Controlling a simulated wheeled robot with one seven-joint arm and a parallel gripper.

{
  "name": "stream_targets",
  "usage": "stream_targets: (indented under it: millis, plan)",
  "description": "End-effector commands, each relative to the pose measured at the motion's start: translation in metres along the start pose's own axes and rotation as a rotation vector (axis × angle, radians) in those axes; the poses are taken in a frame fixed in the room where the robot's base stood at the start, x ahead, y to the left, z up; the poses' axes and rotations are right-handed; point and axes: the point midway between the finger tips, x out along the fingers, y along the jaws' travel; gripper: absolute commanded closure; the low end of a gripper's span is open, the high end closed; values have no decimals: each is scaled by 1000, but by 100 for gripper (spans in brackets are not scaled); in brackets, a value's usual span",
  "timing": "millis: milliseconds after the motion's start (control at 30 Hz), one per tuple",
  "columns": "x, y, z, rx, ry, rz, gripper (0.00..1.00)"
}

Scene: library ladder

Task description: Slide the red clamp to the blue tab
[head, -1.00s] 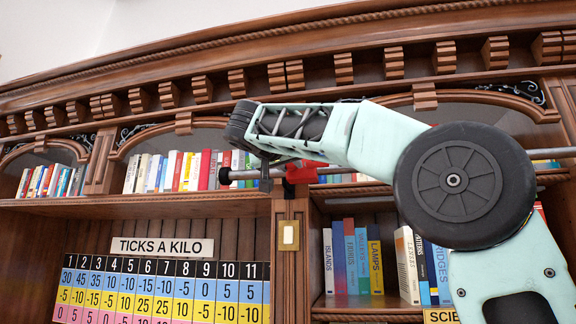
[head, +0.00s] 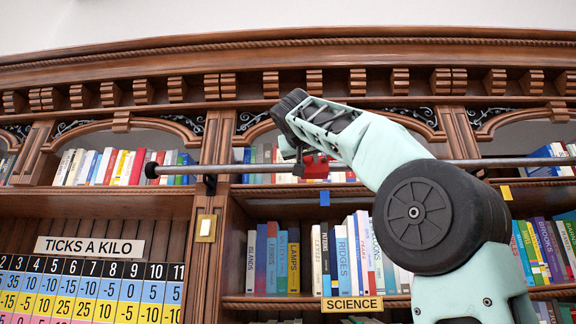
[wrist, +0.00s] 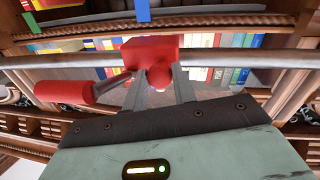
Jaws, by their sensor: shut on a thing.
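The red clamp (head: 316,166) sits on the horizontal metal rail (head: 240,169), and in the wrist view its red body (wrist: 152,52) is around the rail. A red handle (wrist: 65,92) sticks out to its left there. My gripper (wrist: 159,82) is shut on the clamp's rounded red knob. In the head view my gripper (head: 302,166) is at the clamp's left side and partly hides it. The blue tab (head: 324,199) is on the shelf edge below the rail, almost under the clamp and slightly right. It also shows in the wrist view (wrist: 142,10), slightly left of the clamp's middle.
The rail's dark end cap (head: 151,172) is at the left, near a bracket (head: 209,182). A yellow tab (head: 506,193) is farther right on the shelf edge. Books (head: 272,258) fill the shelves above a SCIENCE label (head: 352,304). A TICKS A KILO sign (head: 90,246) is at lower left.

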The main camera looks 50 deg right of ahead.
Motion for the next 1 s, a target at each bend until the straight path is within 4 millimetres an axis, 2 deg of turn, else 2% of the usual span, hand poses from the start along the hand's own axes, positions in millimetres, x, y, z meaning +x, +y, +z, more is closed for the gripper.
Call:
stream_targets:
  millis: [100,233,700,733,767,1000]
  plan:
    - [2,18,4,3,1,2,100]
    - [4,29,4,1,2,1,100]
    - [5,34,4,0,3,0,100]
    - [5,34,4,-1,3,0,68]
    - [5,34,4,-1,3,0,65]
    - [5,34,4,0,1,-1,65]
